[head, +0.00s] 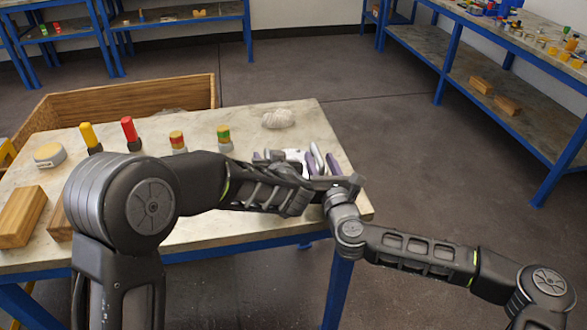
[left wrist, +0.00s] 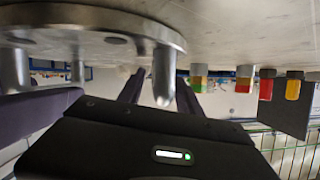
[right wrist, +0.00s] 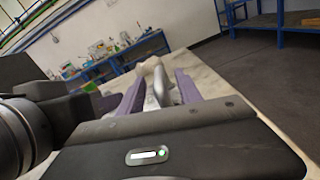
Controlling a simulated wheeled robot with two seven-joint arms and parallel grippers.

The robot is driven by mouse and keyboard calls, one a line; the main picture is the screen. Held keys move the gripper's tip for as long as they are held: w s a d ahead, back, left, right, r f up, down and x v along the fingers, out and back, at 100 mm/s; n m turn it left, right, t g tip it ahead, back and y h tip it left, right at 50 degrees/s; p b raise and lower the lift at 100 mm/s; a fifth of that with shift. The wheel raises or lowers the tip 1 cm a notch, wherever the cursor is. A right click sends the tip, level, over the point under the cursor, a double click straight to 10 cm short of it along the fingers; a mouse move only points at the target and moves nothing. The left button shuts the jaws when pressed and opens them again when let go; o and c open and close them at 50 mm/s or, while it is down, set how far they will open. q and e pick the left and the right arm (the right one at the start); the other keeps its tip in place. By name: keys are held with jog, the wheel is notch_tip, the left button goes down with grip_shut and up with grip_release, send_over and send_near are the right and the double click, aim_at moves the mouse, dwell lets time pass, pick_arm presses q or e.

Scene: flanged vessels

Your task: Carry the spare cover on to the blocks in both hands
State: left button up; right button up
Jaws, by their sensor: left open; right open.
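The spare cover (left wrist: 90,22) shows in the left wrist view as a round metal disc with several posts, close to the table top; that view is upside down. In the head view my arms mostly hide it. My left gripper (left wrist: 158,88) is open, with its purple fingers either side of a metal post; contact cannot be told. My right gripper (right wrist: 160,88) is open, with a grey metal post (right wrist: 160,84) between its purple fingers. Both grippers meet near the table's right end in the head view. The wooden blocks (head: 21,216) lie at the table's left, the second partly behind my arm.
A wooden crate (head: 130,98) stands behind. Floor is clear to the right.

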pick_arm(q)
jog(key=shift+w+a+f, duration=0.2)
jog(key=shift+w, duration=0.3)
pick_arm(e)
jog(key=shift+x, duration=0.9)
pick_arm(q)
grip_shut()
pick_arm(e)
grip_shut()
